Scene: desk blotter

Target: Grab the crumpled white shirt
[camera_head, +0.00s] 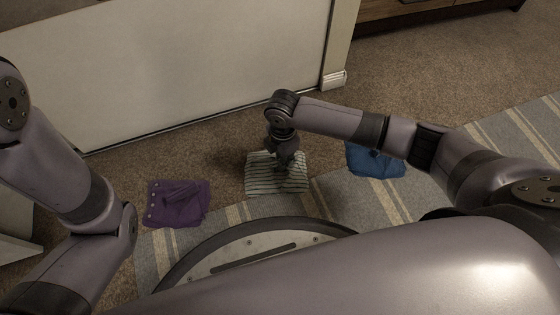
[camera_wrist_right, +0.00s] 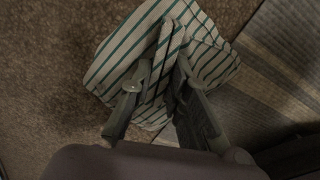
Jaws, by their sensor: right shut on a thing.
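The crumpled white shirt, with dark green stripes, lies on the floor in the middle of the head view (camera_head: 293,184). It also fills the upper middle of the right wrist view (camera_wrist_right: 118,57). My right gripper (camera_head: 287,160) points down onto the shirt. In the right wrist view its two fingers (camera_wrist_right: 163,72) are shut on a raised fold of the cloth. The rest of the shirt spreads around the fingers, and part of it is hidden behind them. My left arm is bent at the left of the head view, and its gripper is out of view.
A purple folded garment (camera_head: 178,204) lies to the left of the shirt, and a blue one (camera_head: 374,161) lies to the right. A grey striped rug (camera_head: 360,200) covers part of the brown carpet. A white panel (camera_head: 180,70) stands behind. Bare carpet lies at upper right.

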